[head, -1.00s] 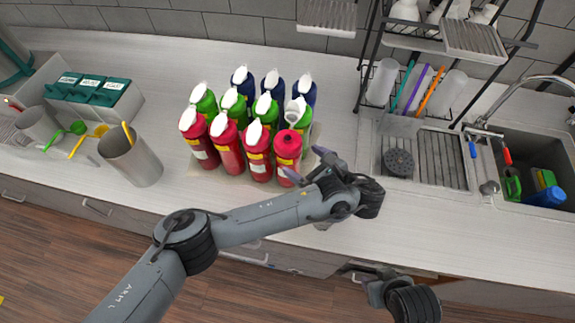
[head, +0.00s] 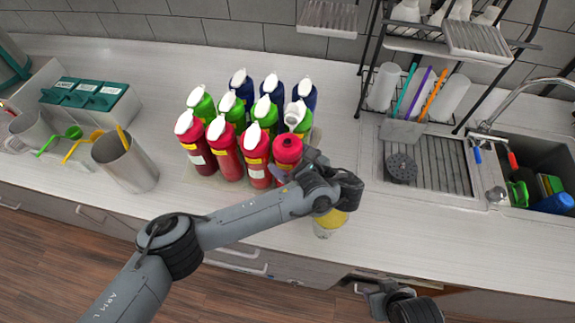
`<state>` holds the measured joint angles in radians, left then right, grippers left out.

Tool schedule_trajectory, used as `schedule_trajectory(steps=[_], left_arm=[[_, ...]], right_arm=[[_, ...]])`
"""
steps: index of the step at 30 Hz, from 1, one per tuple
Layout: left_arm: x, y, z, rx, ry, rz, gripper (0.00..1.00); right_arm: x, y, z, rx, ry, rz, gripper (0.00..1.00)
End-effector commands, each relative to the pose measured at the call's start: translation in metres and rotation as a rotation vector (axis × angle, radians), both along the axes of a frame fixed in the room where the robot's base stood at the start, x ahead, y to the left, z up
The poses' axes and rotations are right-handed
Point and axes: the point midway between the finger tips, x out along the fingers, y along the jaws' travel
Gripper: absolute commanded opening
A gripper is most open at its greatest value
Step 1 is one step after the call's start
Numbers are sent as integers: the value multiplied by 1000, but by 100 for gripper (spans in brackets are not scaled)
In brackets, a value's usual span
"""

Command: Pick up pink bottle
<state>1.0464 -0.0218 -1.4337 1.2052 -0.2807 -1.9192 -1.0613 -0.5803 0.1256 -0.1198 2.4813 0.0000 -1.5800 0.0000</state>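Several red-pink bottles stand upright in the front row of a bottle group. The rightmost pink bottle (head: 288,148) has a round red-pink top, unlike the white spouts of its neighbours. My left gripper (head: 294,168) is at this bottle's right front side, with its fingers apart and close against the body. The hand hides the bottle's lower part, so I cannot tell whether the fingers grip it. My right gripper (head: 368,291) is low at the bottom edge, away from the bottles, and its fingers are not clear.
Green bottles (head: 202,105) and blue bottles (head: 241,84) stand close behind. A yellow-topped clear container (head: 327,224) is below my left wrist at the counter's front. A metal cup (head: 126,163) stands left; a drying rack (head: 430,60) and sink (head: 540,150) are right.

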Motion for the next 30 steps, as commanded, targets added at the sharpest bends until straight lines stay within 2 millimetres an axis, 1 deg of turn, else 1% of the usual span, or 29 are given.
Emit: schedule_trajectory(steps=[5,18,30], left_arm=[[0,0,0,0,0,-1,100],[0,0,0,-1,0,-1,33],[0,-1,4,-2,-1,0,31]], right_arm=[[0,1,0,3,0,-2,43],[0,2,0,9,0,-6,43],[0,1,0,5,1,-4,43]])
